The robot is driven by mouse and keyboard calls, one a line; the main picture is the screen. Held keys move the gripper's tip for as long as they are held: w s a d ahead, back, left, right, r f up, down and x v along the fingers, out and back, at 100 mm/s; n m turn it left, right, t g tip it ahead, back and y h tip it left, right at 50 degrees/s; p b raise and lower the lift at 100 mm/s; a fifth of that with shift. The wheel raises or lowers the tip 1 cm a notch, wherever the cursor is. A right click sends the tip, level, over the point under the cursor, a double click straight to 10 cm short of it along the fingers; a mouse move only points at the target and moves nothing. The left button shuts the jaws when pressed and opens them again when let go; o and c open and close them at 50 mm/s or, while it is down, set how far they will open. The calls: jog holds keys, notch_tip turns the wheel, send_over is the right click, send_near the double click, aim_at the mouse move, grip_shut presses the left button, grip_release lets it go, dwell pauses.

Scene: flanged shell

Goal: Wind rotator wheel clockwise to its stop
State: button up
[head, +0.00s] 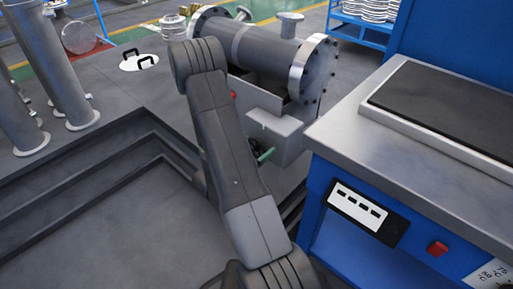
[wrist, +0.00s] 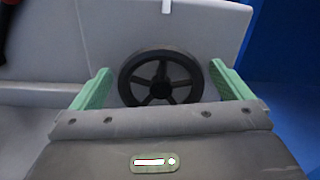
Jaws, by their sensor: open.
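The rotator wheel (wrist: 160,78) is a dark, spoked handwheel on a grey panel, seen nearly face-on in the wrist view. My gripper (wrist: 161,84) is open, with one green finger to the left of the wheel and one to the right. A gap shows between each finger and the rim, and the lower rim is partly hidden by the gripper body. In the head view, my arm hides most of the wheel; a dark part of it (head: 257,146) shows beside a green finger (head: 266,155).
The flanged grey shell (head: 262,48) lies above the wheel's housing (head: 275,124). A blue workbench (head: 345,130) with a metal top stands close on the right. A stepped pit edge (head: 100,160) is at left. A red part (wrist: 6,22) shows at the wrist view's upper left.

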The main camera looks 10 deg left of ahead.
jog(key=shift+w+d, duration=0.15)
jog(key=shift+w, duration=0.05)
jog(key=shift+c, duration=0.5)
jog(key=c, duration=0.8)
jog(key=shift+c, duration=0.2)
